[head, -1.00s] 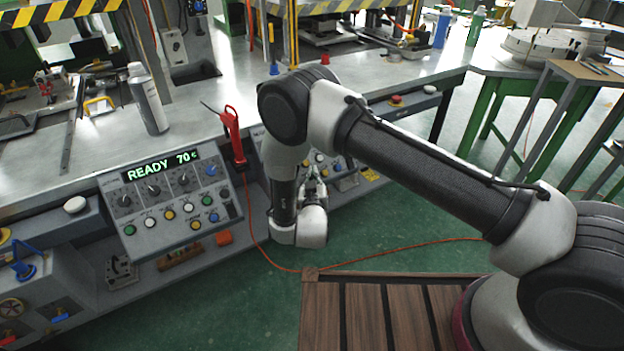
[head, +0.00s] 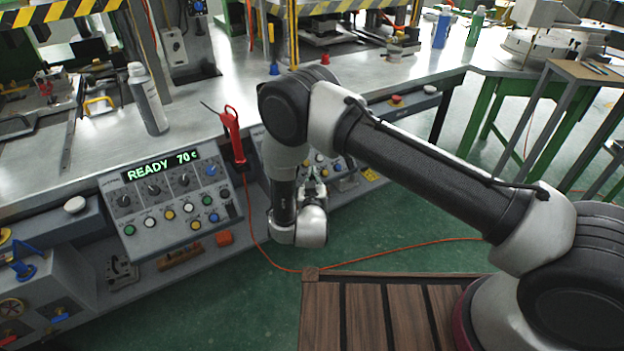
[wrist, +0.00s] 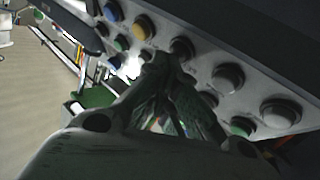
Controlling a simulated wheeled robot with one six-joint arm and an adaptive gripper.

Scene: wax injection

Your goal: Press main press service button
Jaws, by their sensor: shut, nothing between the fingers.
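My gripper (wrist: 165,62) is shut with nothing in it, and its fingertips are close to a panel of round buttons in the wrist view. The fingertips are by a dark button (wrist: 181,48). I cannot tell whether they touch it. A yellow button (wrist: 143,27), a blue button (wrist: 112,10) and grey-white buttons (wrist: 228,77) (wrist: 280,112) line the same panel. In the head view this panel (head: 322,160) is partly hidden behind my arm, and my gripper (head: 316,188) shows only in part. No readable label marks the service button.
Another control panel (head: 170,190), reading READY 70 c, stands to the left. A red handheld tool (head: 233,135) with an orange cable hangs at the bench edge between the panels. A spray bottle (head: 147,98) stands on the metal bench. Green floor (head: 400,220) is open in front.

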